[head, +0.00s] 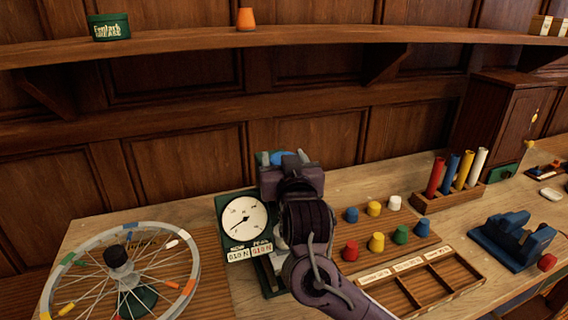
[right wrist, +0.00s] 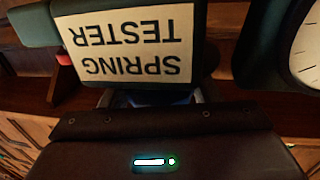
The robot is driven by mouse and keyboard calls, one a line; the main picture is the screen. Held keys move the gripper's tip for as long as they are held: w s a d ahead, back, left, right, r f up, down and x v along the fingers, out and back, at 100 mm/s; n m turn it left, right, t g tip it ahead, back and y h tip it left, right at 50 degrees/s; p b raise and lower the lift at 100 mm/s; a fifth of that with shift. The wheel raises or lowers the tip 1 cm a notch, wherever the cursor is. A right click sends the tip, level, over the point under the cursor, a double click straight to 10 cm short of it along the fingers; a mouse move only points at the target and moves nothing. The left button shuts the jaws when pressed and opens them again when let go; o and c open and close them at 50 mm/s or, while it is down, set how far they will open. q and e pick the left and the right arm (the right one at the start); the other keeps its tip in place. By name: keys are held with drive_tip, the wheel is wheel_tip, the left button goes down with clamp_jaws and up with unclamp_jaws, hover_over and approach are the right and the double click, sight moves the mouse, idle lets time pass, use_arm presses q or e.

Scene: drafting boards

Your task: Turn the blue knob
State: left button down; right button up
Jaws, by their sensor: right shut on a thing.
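The spring tester is a dark green device with a round white dial (head: 243,222) and small number readouts below it. Its "SPRING TESTER" label (right wrist: 130,42) shows upside down in the right wrist view. A blue knob (head: 278,156) shows at the top of the tester, mostly hidden behind my right gripper. My right gripper (head: 289,167) is at the tester's top, just right of the dial, shut on the blue knob. My left gripper is not in view.
A spoked wheel (head: 125,276) lies left of the tester. Coloured pegs (head: 377,242) and a wooden tray (head: 423,289) are to the right. A rack of coloured tubes (head: 447,199) and a blue fixture (head: 512,242) stand farther right. A shelf (head: 330,36) runs above.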

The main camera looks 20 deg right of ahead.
drive_tip(key=m+h+p, duration=0.1)
drive_tip(key=p, duration=0.1)
drive_tip(key=m+g+h+p, duration=0.1)
drive_tip(key=h+p, duration=0.1)
drive_tip(key=m+h+p, duration=0.1)
drive_tip(key=h+p, duration=0.1)
drive_tip(key=shift+r+m+g, duration=0.3)
drive_tip(key=shift+d+f+m+g+h+p, duration=0.1)
drive_tip(key=shift+f+m+g+h+p, duration=0.1)
drive_tip(key=shift+m+g+h+p, duration=0.95)
drive_tip(key=shift+t+h, duration=0.35)
drive_tip(key=o, duration=1)
drive_tip(key=shift+f, duration=0.15)
